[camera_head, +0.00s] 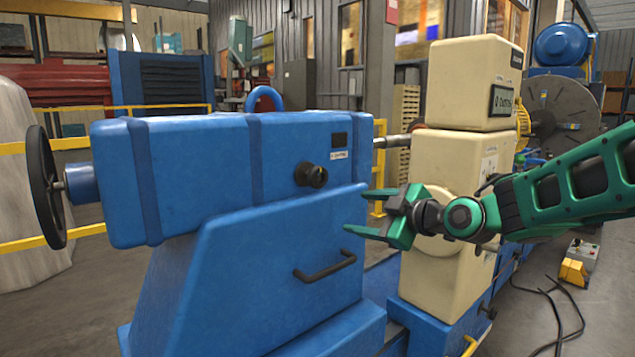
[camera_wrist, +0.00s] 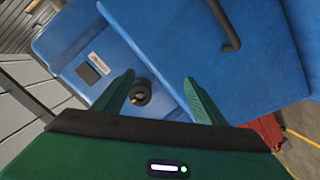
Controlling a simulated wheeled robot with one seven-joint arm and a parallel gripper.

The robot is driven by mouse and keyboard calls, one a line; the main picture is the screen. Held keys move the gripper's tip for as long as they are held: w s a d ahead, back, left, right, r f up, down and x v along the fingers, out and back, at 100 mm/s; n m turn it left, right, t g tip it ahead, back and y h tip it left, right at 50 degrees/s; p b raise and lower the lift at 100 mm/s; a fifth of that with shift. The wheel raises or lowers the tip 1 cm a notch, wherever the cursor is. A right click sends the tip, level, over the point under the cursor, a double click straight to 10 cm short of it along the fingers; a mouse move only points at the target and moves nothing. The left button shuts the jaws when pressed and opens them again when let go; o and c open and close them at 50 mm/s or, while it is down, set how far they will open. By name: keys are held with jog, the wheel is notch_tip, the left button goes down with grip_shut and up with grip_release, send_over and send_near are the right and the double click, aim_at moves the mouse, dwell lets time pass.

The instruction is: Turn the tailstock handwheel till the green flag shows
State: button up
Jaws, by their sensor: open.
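The blue tailstock (camera_head: 205,170) stands at the left and middle of the head view. Its dark handwheel (camera_head: 45,187) is on a shaft at the far left end. A small black knob (camera_head: 311,175) sticks out of the tailstock's side, and it also shows between my fingers in the wrist view (camera_wrist: 140,93). A small dark window (camera_head: 339,140) sits above a pale label; the wrist view shows it too (camera_wrist: 88,74). I see no green in it. My green gripper (camera_head: 358,213) is open and empty, right of the knob and far from the handwheel.
A black handle (camera_head: 325,268) is on the tailstock's lower side. A cream machine housing (camera_head: 455,170) stands behind my gripper. A yellow control box (camera_head: 577,265) and dark cables (camera_head: 560,310) lie on the floor at right. Yellow rails (camera_head: 75,144) run behind the handwheel.

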aim_at(321, 179)
jog(key=w+a+r+n+t+y, duration=0.2)
jog(key=a+r+y, duration=0.15)
jog(key=r, duration=0.25)
jog(key=shift+h, duration=0.45)
jog(key=x, duration=1)
jog(key=shift+a+f, duration=0.25)
jog(key=shift+a, duration=0.1)
jog(key=c, duration=1.1)
